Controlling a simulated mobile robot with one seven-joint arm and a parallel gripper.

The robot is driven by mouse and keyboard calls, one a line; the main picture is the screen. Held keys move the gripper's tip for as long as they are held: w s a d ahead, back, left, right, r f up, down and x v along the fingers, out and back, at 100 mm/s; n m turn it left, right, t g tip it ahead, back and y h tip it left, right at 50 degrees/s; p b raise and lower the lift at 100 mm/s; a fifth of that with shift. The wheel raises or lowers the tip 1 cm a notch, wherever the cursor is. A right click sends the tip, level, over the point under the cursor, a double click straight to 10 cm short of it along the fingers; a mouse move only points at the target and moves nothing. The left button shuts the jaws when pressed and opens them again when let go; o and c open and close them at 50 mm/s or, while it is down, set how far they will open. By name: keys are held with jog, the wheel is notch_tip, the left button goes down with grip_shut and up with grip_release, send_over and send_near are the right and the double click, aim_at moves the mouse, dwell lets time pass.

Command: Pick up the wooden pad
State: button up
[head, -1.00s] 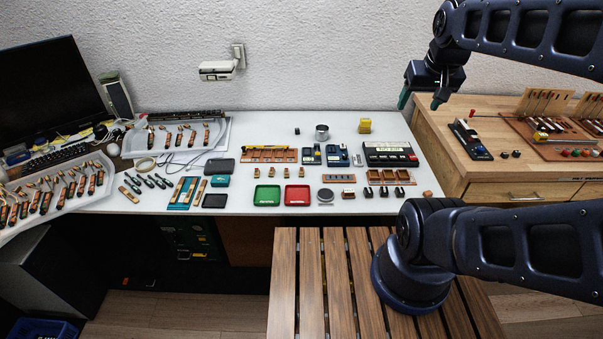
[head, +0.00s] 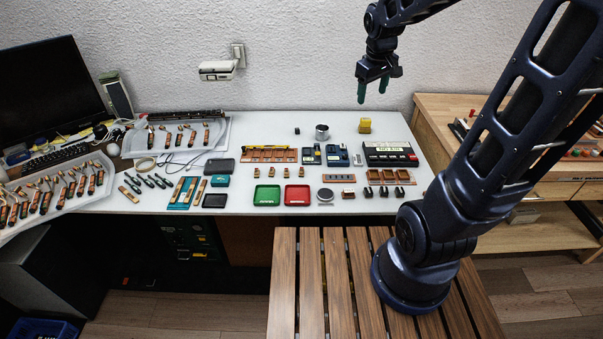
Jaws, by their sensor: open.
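My gripper (head: 373,90) hangs high at the right of the head view, with its two green fingers pointing down, apart and empty. In the picture it lies above the yellow block (head: 365,126) and the back right of the white table (head: 330,127). Several small wooden pieces lie on the table, including a row of little blocks (head: 272,173) and a slotted wooden strip (head: 339,179). I cannot tell which of them is the wooden pad.
A green tray (head: 267,195) and a red tray (head: 297,195) lie near the front edge. A metal cup (head: 322,132), a black device (head: 390,154) and blue devices (head: 337,155) stand behind. A wooden cabinet (head: 440,125) stands at the right, and a monitor (head: 48,90) at the left.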

jog(key=w+a+f+n+g, duration=0.1)
jog(key=w+a+f+n, duration=0.4)
jog(key=w+a+f, duration=0.5)
jog(key=n+g+h, duration=0.1)
jog(key=n+g, duration=0.1)
jog(key=n, duration=0.4)
send_near(301, 169)
jog(key=shift+s+d+f, duration=0.1)
jog(key=shift+d+f, duration=0.15)
jog(key=shift+f, duration=1.25)
jog(key=shift+s+d+f, duration=0.1)
jog(key=shift+d+f, duration=0.1)
jog(key=shift+f, duration=1.3)
jog(key=shift+s+d+f, duration=0.1)
jog(key=shift+d+f, duration=0.15)
jog(key=shift+f, duration=1.25)
jog(key=c, duration=1)
jog(key=shift+c, duration=0.2)
jog(key=shift+r, duration=0.1)
notch_tip(301, 169, up, 20)
